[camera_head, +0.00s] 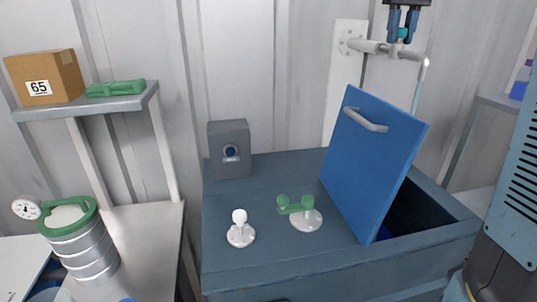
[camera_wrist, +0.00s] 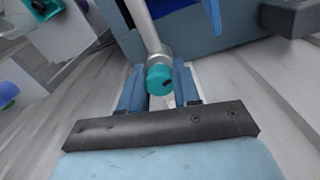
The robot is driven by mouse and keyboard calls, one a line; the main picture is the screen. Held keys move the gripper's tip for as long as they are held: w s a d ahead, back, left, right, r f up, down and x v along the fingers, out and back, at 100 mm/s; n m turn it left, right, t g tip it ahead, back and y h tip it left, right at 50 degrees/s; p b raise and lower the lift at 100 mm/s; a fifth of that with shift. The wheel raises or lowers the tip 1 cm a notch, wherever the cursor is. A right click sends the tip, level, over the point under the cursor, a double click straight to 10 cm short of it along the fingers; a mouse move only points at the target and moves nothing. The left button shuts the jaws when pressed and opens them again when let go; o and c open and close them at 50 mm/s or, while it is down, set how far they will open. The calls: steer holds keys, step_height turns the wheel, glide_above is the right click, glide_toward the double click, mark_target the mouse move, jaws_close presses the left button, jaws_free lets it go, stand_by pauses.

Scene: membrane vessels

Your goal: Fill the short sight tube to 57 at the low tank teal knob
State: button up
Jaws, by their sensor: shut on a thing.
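The teal knob (camera_head: 403,33) sits on a grey pipe with a downturned spout (camera_head: 424,66) at the upper right in the head view. My gripper (camera_head: 401,37) is shut on the knob from above. In the wrist view the teal knob (camera_wrist: 159,79) shows between my two blue fingers at the end of a pale stem. A thin pale blue stream runs down from the spout behind the raised blue lid (camera_head: 370,150) of a dark blue tank (camera_head: 235,268). I cannot make out a sight tube or its scale in these views.
A grey box with a round dial (camera_head: 229,150), a white knobbed fitting (camera_head: 240,230) and a green-handled fitting (camera_head: 300,215) stand on the tank top. A shelf (camera_head: 90,105) bears a box marked 65. A banded vessel (camera_head: 85,245) stands at left; a vented teal cabinet (camera_head: 515,165) at right.

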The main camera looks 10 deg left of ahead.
steer(key=shift+m, duration=2.4)
steer(key=o, duration=1)
